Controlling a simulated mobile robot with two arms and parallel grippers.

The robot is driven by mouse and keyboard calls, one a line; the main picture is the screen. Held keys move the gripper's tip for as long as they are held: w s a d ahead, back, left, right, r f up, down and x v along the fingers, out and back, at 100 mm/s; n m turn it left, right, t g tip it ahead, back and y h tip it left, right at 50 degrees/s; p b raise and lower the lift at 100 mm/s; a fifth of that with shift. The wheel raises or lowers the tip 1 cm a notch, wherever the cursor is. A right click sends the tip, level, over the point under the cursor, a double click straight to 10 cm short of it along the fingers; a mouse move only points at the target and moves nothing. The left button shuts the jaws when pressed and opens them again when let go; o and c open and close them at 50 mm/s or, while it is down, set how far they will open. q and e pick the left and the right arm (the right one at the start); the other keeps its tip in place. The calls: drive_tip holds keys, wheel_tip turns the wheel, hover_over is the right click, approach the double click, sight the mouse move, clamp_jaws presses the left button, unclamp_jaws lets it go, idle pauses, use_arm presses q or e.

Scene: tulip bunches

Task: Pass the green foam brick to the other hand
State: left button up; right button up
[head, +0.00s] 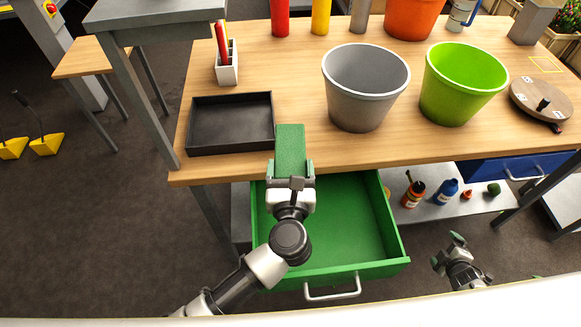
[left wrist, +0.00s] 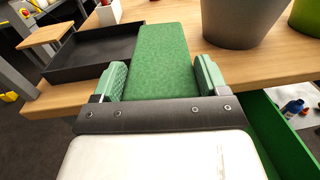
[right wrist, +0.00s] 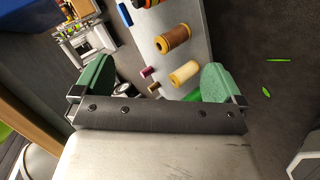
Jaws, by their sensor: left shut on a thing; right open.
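The green foam brick (head: 290,146) is held in my left gripper (head: 290,172), above the table's front edge beside the black tray. In the left wrist view the brick (left wrist: 165,62) sits between the two green fingertips and points away from the gripper (left wrist: 160,82). My right gripper (head: 453,249) is low at the right of the head view, well apart from the brick. In the right wrist view the right gripper (right wrist: 152,85) has its fingers wide apart with nothing between them.
The wooden table (head: 300,100) bears a black tray (head: 230,125), a grey bucket (head: 365,90), a lime green bucket (head: 460,85) and a white pen holder (head: 227,66). An open green drawer (head: 340,225) juts out below my left gripper. A lower shelf (head: 440,207) holds several small bottles.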

drive_tip(key=s+a+f+m+g+y, duration=0.1)
drive_tip(key=s+a+f+m+g, duration=0.2)
drive_tip(key=s+a, duration=0.6)
drive_tip(key=s+a+f+m+g, duration=0.3)
drive_tip(key=s+a+f, duration=0.3)
drive_tip(key=s+a, duration=0.3)
drive_tip(key=s+a+f+m+g+y, duration=0.1)
drive_tip(key=s+a+f+m+g, duration=0.2)
drive_tip(key=s+a, duration=0.6)
wheel_tip(320, 180, down, 2)
drive_tip(key=shift+s+f+y, duration=0.25)
drive_tip(key=shift+s+y, duration=0.05)
drive_tip(key=shift+s, duration=0.55)
drive_tip(key=shift+a, duration=0.1)
